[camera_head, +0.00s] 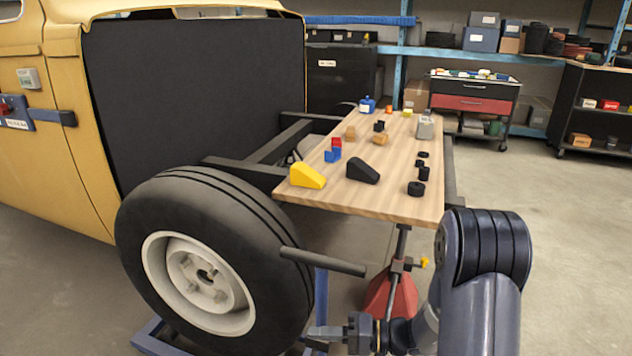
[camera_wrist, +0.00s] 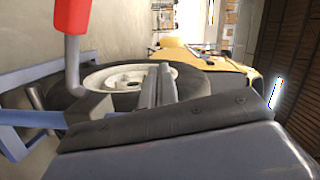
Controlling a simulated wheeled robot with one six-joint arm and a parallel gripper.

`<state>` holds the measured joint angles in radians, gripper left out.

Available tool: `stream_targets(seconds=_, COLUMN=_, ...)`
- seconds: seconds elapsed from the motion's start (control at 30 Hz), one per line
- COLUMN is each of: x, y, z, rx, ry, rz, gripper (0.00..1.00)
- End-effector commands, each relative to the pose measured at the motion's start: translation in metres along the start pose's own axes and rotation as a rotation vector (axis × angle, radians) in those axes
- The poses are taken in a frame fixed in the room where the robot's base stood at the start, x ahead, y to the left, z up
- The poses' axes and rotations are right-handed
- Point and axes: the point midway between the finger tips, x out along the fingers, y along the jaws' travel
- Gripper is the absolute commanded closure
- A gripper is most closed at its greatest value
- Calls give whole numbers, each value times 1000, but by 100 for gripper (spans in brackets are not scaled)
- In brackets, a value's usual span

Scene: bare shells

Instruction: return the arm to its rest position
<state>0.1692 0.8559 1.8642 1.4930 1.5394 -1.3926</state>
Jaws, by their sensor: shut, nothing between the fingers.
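My arm (camera_head: 480,290) rises at the lower right of the head view, with a dark joint at its top. Its lower part runs left along the bottom edge to my gripper (camera_head: 318,338), which is low, beside the wheel and below the table. In the wrist view my gripper (camera_wrist: 157,88) shows as two grey fingers close together with nothing held. They point toward the pale wheel rim. Part of the arm is cut off by the bottom of the head view.
A black tyre (camera_head: 290,230) with a white rim stands left of my gripper, on a yellow car shell (camera_head: 75,150). A wooden table (camera_head: 400,205) with several small blocks is above and behind it. A red stand (camera_head: 390,300) is close by. Open floor (camera_head: 560,220) lies right.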

Motion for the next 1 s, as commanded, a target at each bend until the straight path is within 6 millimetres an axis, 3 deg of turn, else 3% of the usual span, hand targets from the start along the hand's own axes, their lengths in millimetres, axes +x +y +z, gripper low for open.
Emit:
stream_targets(seconds=0.43, x=-9, y=1, z=-26, rx=250, ry=1, rz=-62, gripper=100)
stream_targets(seconds=0.7, x=-47, y=6, z=-25, rx=242, ry=2, rz=-61, gripper=100)
stream_targets(seconds=1.0, x=-57, y=7, z=-24, rx=241, ry=-1, rz=-61, gripper=100)
